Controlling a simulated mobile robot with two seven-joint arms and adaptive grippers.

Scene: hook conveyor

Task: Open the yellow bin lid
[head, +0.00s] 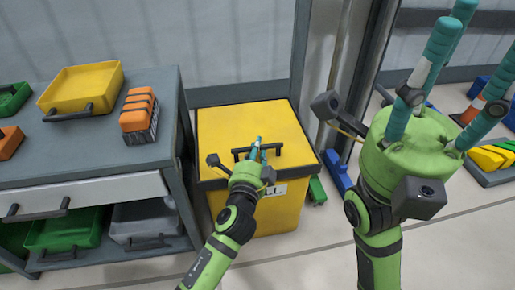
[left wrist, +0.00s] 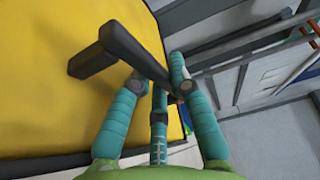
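The yellow bin (head: 258,215) stands on the floor with its yellow lid (head: 225,125) down. The lid has a black bar handle (head: 283,149) and a dark rim. My left gripper (head: 256,146) is at the handle. In the left wrist view, the black handle (left wrist: 125,45) runs between the teal fingers of my left gripper (left wrist: 160,85), over the yellow lid (left wrist: 50,110). Whether the fingers press on the handle cannot be told. My right gripper (head: 455,65) is raised at the right, with its fingers spread and empty.
A grey workbench (head: 90,150) at the left holds a yellow tray (head: 82,87), an orange-topped brush-like block (head: 139,112) and green and orange bins. A metal post (head: 340,70) stands behind the bin. Blue and green parts lie right of it. Floor in front is clear.

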